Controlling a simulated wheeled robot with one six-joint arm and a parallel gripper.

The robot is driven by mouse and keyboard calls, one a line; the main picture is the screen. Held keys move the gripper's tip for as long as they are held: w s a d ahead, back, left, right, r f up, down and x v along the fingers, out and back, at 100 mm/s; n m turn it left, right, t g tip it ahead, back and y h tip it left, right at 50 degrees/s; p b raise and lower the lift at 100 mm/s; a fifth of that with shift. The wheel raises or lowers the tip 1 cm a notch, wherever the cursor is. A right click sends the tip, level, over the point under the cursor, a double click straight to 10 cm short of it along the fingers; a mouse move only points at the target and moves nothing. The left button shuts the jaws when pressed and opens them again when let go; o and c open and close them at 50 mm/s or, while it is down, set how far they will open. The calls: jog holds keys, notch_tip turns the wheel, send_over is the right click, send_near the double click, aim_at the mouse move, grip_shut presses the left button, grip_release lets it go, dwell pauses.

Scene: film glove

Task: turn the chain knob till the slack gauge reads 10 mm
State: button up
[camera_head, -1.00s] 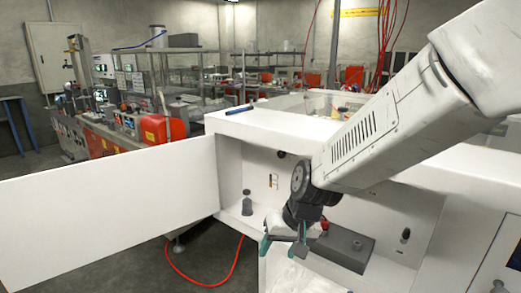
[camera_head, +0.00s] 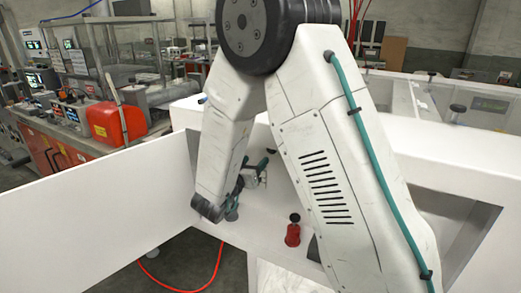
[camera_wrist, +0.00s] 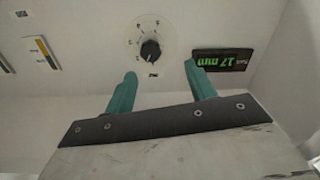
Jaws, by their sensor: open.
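The black chain knob (camera_wrist: 150,51) sits on a round white dial plate in the wrist view, on a pale panel. The slack gauge (camera_wrist: 222,60), a small dark display with green digits, is right of the knob and appears to read 17 mm. My gripper (camera_wrist: 160,69) is open, with two teal fingers pointing toward the panel. In the picture the knob lies just beyond the gap between the fingertips, and nothing is between them. I see no contact with the knob. In the head view my arm hides the knob and gauge.
An open white door panel (camera_head: 90,215) stands at the left of the white cabinet. A small red object (camera_head: 293,234) stands inside, close to my arm. A red hose (camera_head: 190,288) lies on the floor below. Marked labels (camera_wrist: 46,52) are left of the knob.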

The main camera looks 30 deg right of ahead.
aim_at(271, 150)
jog(key=shift+g, duration=0.3)
jog(key=x, duration=0.3)
jog(key=s+x, duration=0.1)
jog(key=x, duration=0.1)
jog(key=d+x, duration=0.1)
jog(key=x, duration=0.2)
jog(key=shift+d+r, duration=0.1)
jog(key=shift+d, duration=0.2)
jog(key=shift+w+d, duration=0.25)
